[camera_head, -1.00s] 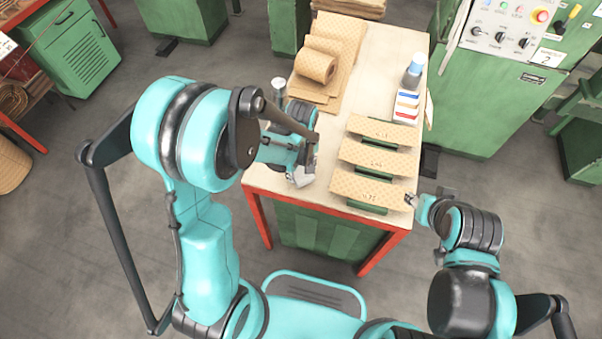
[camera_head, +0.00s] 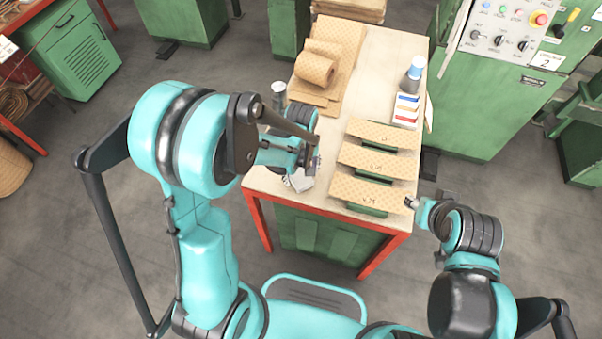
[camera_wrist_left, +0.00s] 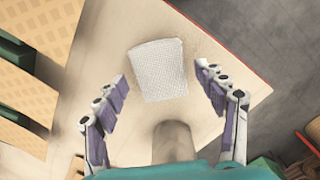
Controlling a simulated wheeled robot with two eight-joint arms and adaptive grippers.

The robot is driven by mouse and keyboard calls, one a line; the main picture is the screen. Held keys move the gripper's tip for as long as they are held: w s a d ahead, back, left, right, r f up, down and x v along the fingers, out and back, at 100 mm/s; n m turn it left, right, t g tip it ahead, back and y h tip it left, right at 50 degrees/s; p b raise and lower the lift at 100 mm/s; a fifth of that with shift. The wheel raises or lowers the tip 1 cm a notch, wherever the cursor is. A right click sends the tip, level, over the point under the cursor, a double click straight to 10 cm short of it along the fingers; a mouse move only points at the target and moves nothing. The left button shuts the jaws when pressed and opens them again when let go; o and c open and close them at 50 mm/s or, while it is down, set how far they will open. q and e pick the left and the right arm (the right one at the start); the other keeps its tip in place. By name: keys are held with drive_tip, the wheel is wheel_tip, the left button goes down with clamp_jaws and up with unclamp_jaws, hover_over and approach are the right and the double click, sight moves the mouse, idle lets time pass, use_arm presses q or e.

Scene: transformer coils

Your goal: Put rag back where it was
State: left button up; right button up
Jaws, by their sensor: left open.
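The rag (camera_wrist_left: 158,70) is a small white folded cloth lying flat on the table top near its corner. In the head view the rag (camera_head: 299,182) shows only in part, below my left gripper (camera_head: 308,168). In the left wrist view my left gripper (camera_wrist_left: 160,76) is open, with purple-padded fingers on either side of the rag and nothing held between them. My right gripper (camera_head: 412,203) is at the table's right edge, beside the nearest tan sheet; it is too small to tell whether its jaws are open.
Several tan patterned sheets on green supports (camera_head: 370,190) fill the table's right front. A roll of tan material (camera_head: 315,68) lies at the back left. The table's middle (camera_head: 330,135) is bare.

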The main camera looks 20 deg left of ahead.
use_arm(q)
wheel_tip(320, 180, up, 10)
drive_tip(key=p, duration=0.4)
wheel_tip(320, 180, up, 6)
drive_tip(key=r+m+t, duration=0.1)
drive_tip(key=m+t, duration=0.1)
drive_tip(key=m, duration=0.1)
hover_over(301, 177)
drive_tip(key=s+a, duration=0.2)
drive_tip(key=s, duration=0.1)
drive_tip(key=s+a+r+m+t, duration=0.2)
drive_tip(key=s+r+m+t, duration=0.2)
drive_tip(key=s, duration=0.3)
drive_tip(key=shift+a+m+t, duration=0.4)
drive_tip(key=shift+m+t, duration=0.2)
drive_tip(key=shift+m, duration=0.2)
